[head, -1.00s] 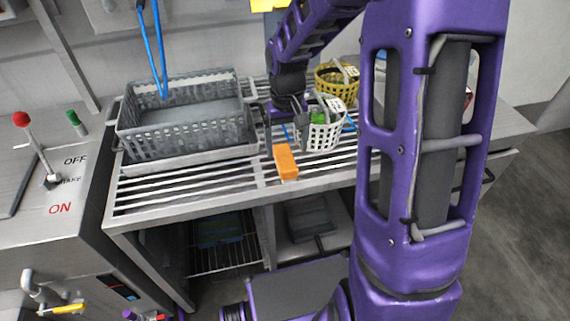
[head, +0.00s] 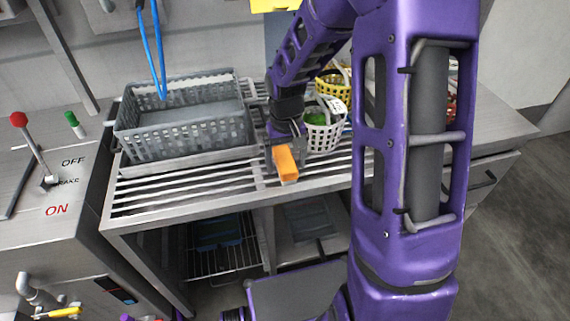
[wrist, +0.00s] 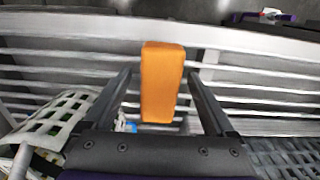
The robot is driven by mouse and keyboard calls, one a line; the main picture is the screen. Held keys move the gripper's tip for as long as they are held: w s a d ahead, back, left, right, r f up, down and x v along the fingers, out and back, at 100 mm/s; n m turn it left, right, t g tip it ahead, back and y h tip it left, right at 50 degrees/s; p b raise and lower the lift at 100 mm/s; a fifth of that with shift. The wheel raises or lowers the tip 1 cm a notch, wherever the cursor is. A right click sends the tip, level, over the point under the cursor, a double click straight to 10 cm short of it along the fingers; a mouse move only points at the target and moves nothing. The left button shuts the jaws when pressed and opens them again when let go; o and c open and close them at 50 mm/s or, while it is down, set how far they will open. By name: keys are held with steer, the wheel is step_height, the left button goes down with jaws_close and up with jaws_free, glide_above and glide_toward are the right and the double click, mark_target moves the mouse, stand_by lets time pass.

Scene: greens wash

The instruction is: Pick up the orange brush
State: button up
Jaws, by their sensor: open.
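The orange brush (head: 285,163) is a block-shaped thing lying on the slatted metal rack, near its front edge. It also shows in the wrist view (wrist: 161,82), upright in the picture between my two fingers. My gripper (head: 282,150) is at the brush from behind and above. In the wrist view my gripper (wrist: 160,85) is open, with one dark finger on each side of the brush and a gap on both sides. The brush's far end toward my palm is partly hidden in the head view.
A grey crate (head: 185,138) stands on the rack to the left. A white basket with greens (head: 320,138) stands close on the right, near my gripper, with a yellow basket (head: 340,94) behind it. The slatted rack (head: 185,186) is bare at the front left.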

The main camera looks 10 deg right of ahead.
mark_target(286, 160)
steer(key=shift+f, duration=0.2)
jaws_close()
step_height(286, 160, up, 11)
steer(key=shift+f+p, duration=0.2)
steer(key=shift+p, duration=0.85)
steer(key=c, duration=0.7)
jaws_free()
steer(key=shift+c, duration=0.2)
steer(key=c, duration=0.5)
